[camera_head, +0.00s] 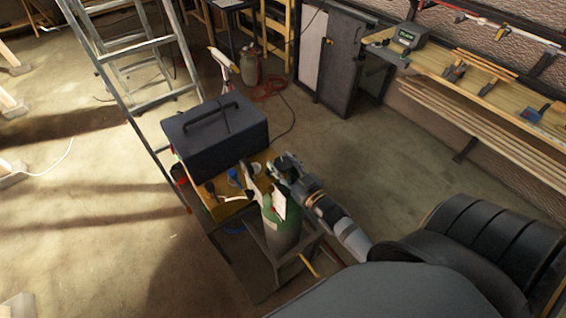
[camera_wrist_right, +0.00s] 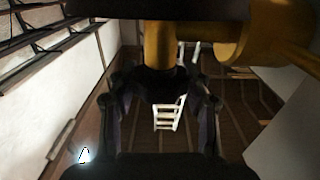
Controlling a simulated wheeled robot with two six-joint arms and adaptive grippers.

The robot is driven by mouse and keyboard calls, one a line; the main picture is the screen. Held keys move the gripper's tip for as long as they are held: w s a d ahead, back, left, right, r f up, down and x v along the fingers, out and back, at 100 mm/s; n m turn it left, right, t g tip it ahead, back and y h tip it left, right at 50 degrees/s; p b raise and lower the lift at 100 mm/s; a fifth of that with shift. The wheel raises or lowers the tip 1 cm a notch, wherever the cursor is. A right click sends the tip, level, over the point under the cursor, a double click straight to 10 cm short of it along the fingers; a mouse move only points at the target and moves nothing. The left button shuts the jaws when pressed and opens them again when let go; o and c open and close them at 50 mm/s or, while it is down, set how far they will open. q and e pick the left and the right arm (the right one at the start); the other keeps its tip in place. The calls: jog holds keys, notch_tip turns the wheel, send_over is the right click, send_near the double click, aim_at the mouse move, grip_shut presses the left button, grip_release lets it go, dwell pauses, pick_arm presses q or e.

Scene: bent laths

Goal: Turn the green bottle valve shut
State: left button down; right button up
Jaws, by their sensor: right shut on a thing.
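The green bottle (camera_head: 283,230) stands upright on a small stand right of the yellow bench top, with a white label on its side. My right gripper (camera_head: 272,176) is at the bottle's top and hides most of the valve in the head view. In the right wrist view, my right gripper (camera_wrist_right: 163,108) has its two dark fingers either side of a dark round valve knob (camera_wrist_right: 168,80). The gripper is shut on this knob. A brass valve body (camera_wrist_right: 158,42) joins the knob, with a brass side outlet reaching right. My left gripper is not in view.
A dark toolbox (camera_head: 212,133) with a handle sits on the yellow bench top (camera_head: 233,208), left of the bottle. A metal stepladder (camera_head: 135,50) stands at the back left. A wooden shelf (camera_head: 475,85) with tools runs along the right wall. The middle floor is clear.

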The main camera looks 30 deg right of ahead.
aim_at(290, 167)
jog(key=o, duration=1.2)
jog(key=s, duration=0.4)
jog(key=s+d, duration=0.1)
jog(key=s, duration=0.6)
jog(key=shift+s+d, duration=0.25)
jog(key=shift+s, duration=0.15)
jog(key=shift+c, duration=1)
jog(key=w+n+y, duration=0.1)
jog(key=w+y, duration=0.1)
jog(key=w+d+n+g+y, duration=0.1)
jog(key=w+y, duration=0.1)
jog(key=w+n+g+y, duration=0.1)
jog(key=w+n, duration=0.1)
jog(key=shift+w+d+r+y, duration=0.1)
jog(key=shift+w+d+y, duration=0.05)
jog(key=shift+d+y, duration=0.25)
jog(key=shift+c, duration=0.7)
jog(key=shift+w+a, duration=0.15)
jog(key=shift+a, duration=0.05)
